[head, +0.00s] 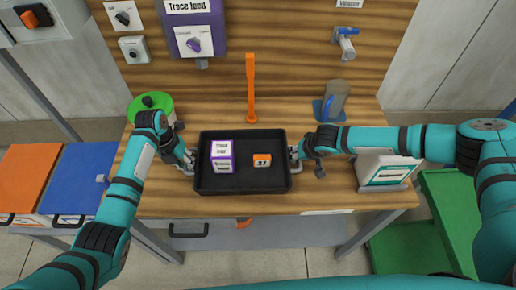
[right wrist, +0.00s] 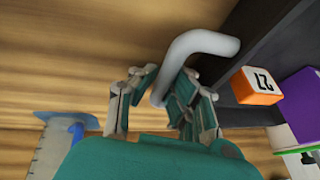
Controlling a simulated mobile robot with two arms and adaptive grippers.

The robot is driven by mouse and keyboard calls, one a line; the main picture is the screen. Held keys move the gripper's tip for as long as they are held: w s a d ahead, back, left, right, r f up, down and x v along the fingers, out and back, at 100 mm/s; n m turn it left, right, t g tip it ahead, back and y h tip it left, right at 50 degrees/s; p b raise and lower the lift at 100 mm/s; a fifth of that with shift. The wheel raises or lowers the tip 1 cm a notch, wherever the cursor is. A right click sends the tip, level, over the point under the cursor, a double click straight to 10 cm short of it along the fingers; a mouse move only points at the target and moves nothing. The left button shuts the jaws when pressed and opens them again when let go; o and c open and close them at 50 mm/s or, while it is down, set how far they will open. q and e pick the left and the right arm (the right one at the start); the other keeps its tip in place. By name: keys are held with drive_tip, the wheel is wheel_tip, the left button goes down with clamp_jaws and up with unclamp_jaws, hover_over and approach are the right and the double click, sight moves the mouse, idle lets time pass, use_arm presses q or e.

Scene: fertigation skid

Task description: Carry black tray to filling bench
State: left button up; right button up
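The black tray (head: 243,190) is on the wooden bench in the head view and looks level. It holds a purple and white box (head: 222,157) and a small orange block (head: 262,160). My left gripper (head: 188,161) is at the grey handle on the tray's left side; its fingers are too small to read. My right gripper (head: 295,155) is at the right handle. In the right wrist view, the right gripper's fingers (right wrist: 163,92) lie close on both sides of the pale bent handle (right wrist: 200,43). The orange block (right wrist: 257,85) shows beyond it.
A green round item (head: 150,104) stands behind my left gripper. An upright orange tool (head: 251,90) and a grey jug (head: 335,98) with blue are behind the tray. A white and green box (head: 385,170) stands at right. The wooden bench (head: 222,116) has bare surface behind the tray.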

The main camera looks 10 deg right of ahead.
use_arm(q)
drive_tip(key=o, duration=0.4)
drive_tip(key=shift+a+r, duration=0.15)
use_arm(e)
drive_tip(key=o, duration=0.4)
drive_tip(key=shift+d+r, duration=0.1)
drive_tip(key=shift+d, duration=0.15)
use_arm(q)
drive_tip(key=shift+o, duration=0.5)
use_arm(e)
drive_tip(key=shift+s+a, duration=0.1)
drive_tip(key=shift+a, duration=0.05)
drive_tip(key=shift+a, duration=0.15)
drive_tip(key=shift+r, duration=0.15)
use_arm(q)
wheel_tip(320, 180, up, 12)
drive_tip(key=a, duration=0.2)
use_arm(e)
drive_tip(key=v, duration=1.1)
drive_tip(key=shift+s+r, duration=0.2)
drive_tip(key=shift+r, duration=0.15)
use_arm(q)
drive_tip(key=shift+f, duration=0.2)
use_arm(e)
drive_tip(key=shift+f, duration=0.1)
